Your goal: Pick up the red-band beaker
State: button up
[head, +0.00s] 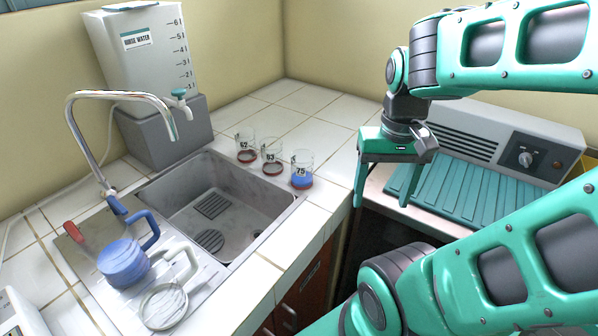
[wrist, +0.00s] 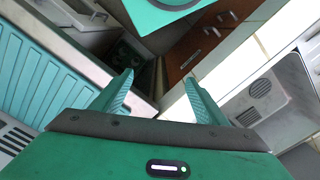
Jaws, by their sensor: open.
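Three small clear beakers stand in a row on the white tiled counter, right of the sink, in the head view. The left one (head: 245,148) is marked 62 and the middle one (head: 271,156) 63; both show dark red at the base. The right one (head: 302,170) is marked 75 and has blue in its lower part, with a thin reddish edge beneath. My gripper (head: 381,198) is open, pointing down, right of the beakers and apart from them. In the wrist view my gripper (wrist: 158,86) has nothing between its fingers, and no beaker shows there.
The sink (head: 215,205) lies left of the beakers. A blue jug (head: 124,262) and a clear jug (head: 164,305) are on the drainboard. A rinse water tank (head: 145,50) stands behind. A machine with a ribbed teal top (head: 470,190) is right of the counter.

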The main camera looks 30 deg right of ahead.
jog(key=w+r+m, duration=0.2)
jog(key=w+m, duration=0.1)
jog(key=w, duration=0.7)
jog(key=m, duration=0.4)
send_near(302, 169)
jog(key=w+d+f, duration=0.2)
jog(key=f, duration=0.4)
jog(key=shift+w+a+f, duration=0.25)
jog(key=shift+a, duration=0.1)
jog(key=shift+d+f, duration=0.2)
jog(key=shift+f, duration=2.85)
jog(key=c, duration=1.2)
